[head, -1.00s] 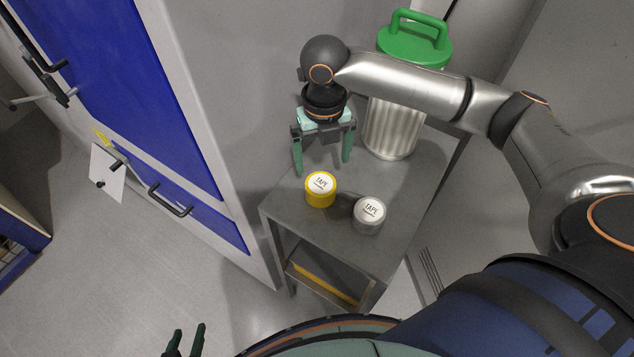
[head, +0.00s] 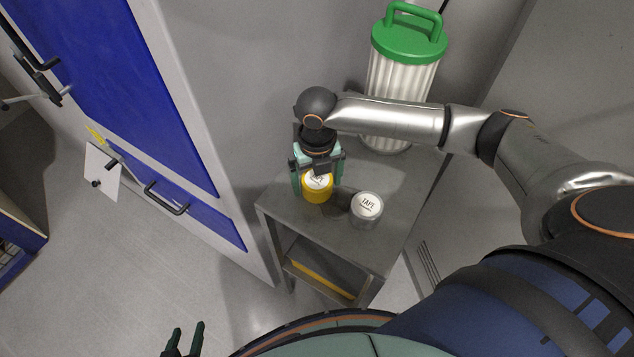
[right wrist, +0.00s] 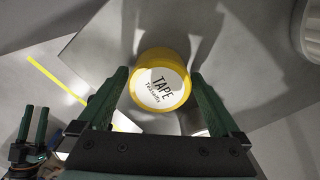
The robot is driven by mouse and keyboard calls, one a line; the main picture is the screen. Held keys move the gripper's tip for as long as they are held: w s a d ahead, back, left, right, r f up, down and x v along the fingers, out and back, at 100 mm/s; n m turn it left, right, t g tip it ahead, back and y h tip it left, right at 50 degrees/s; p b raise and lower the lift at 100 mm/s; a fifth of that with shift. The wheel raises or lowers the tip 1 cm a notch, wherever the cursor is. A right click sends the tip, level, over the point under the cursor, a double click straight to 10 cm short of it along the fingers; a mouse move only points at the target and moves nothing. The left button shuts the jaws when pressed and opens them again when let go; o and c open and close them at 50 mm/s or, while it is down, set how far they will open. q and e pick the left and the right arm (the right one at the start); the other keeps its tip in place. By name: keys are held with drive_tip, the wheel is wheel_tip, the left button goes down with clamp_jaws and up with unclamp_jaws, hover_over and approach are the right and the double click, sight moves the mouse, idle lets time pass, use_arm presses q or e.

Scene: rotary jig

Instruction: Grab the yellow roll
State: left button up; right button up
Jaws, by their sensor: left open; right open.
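The yellow roll (head: 316,190) stands on the grey metal table (head: 400,225), its white "TAPE" label facing up. It also shows in the right wrist view (right wrist: 160,84), ahead of and between the fingertips. My right gripper (head: 317,186) is open and points down over the roll, with a finger at either side; it also shows in the right wrist view (right wrist: 161,80). I cannot tell whether the fingers touch the roll. My left gripper (head: 184,336) is open and empty at the bottom of the head view, away from the table.
A silver tape roll (head: 366,209) stands just right of the yellow one. A ribbed canister with a green lid (head: 408,40) stands at the back of the table. A white cabinet with blue doors (head: 110,70) rises on the left. The table's front right is clear.

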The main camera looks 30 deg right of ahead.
drive_tip(key=c, duration=1.3)
drive_tip(key=shift+r, duration=0.15)
